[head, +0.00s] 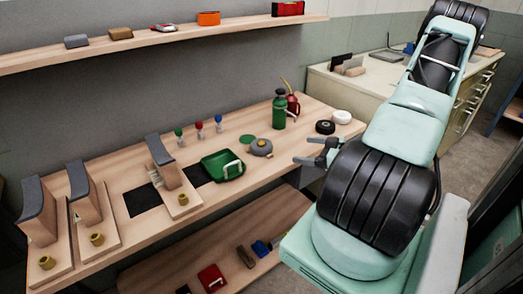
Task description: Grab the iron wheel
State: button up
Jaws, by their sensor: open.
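Two round things could be the iron wheel, and I cannot tell for sure which it is. A grey disc (261,147) with a small tan part on it lies on the wooden workbench (228,206). A small black wheel (325,127) with a pale centre lies farther right, near the bench's right end. My gripper (302,150) is open and empty, with its two dark fingers apart and pointing left towards the grey disc. It is to the right of the disc, apart from it, and nearer than the black wheel. Its height above the bench is hard to judge.
A green tray (222,166) and several stands with curved grey pads are left. A lower shelf (175,270) holds tools; a wall shelf (150,46) is above.

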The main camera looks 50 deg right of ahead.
jog(key=s+t, duration=0.1)
jog(key=s, duration=0.1)
jog(key=p, duration=0.2)
send_near(262, 144)
jog(key=w, duration=0.2)
jog(key=shift+w+d, duration=0.15)
jog(key=shift+w, duration=0.15)
jog(key=x, duration=0.3)
jog(key=p+x, duration=0.1)
jog(key=shift+w+a+f, duration=0.25)
jog(key=shift+a, duration=0.2)
jog(key=shift+w+f, duration=0.1)
jog(key=shift+w, duration=0.25)
jog(key=c, duration=1.5)
